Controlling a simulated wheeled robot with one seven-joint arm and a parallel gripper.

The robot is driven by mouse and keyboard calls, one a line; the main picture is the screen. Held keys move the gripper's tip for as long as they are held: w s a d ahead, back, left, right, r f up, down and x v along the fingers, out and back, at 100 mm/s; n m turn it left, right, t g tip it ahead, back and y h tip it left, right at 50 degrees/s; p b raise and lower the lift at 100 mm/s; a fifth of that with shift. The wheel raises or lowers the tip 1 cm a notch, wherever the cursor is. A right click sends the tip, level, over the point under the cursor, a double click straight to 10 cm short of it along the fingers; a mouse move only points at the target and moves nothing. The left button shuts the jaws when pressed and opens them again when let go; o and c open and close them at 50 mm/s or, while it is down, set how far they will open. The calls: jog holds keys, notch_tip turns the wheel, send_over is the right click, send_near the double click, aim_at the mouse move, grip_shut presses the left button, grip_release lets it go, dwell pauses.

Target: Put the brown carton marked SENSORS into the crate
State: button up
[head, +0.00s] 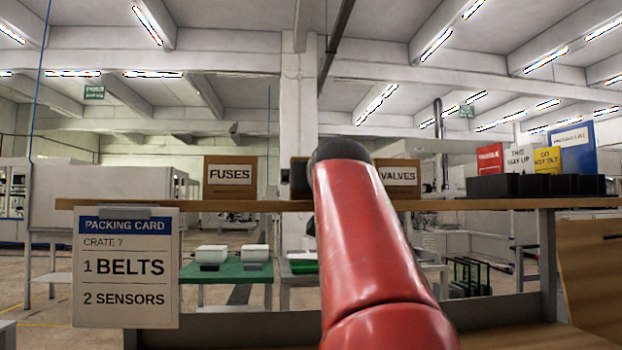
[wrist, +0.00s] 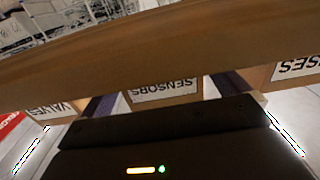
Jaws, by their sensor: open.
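The brown carton marked SENSORS (wrist: 163,92) shows upside down in the middle of the wrist view, partly cut off by the wooden shelf edge and by my gripper's dark body. My gripper (wrist: 165,98) is open. Dark finger-like strips show to the left and right of the carton; whether they touch it I cannot tell. In the head view my red arm reaches up to the shelf and hides this carton and most of the gripper. I cannot make out the crate in either view.
On the shelf (head: 255,205), the FUSES carton (head: 231,178) stands left of my arm and the VALVES carton (head: 398,177) right. A dark holder (head: 535,186) with coloured cards stands farther right. A packing card (head: 125,268) listing 1 BELTS and 2 SENSORS hangs at lower left.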

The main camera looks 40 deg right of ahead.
jog(key=p+x, duration=0.1)
jog(key=x, duration=0.3)
jog(key=shift+w+d, duration=0.2)
jog(key=shift+w, duration=0.05)
jog(key=c, duration=0.9)
jog(key=shift+r, duration=0.45)
jog(key=b+v, duration=0.3)
jog(key=v, duration=1.5)
jog(key=shift+f, duration=0.15)
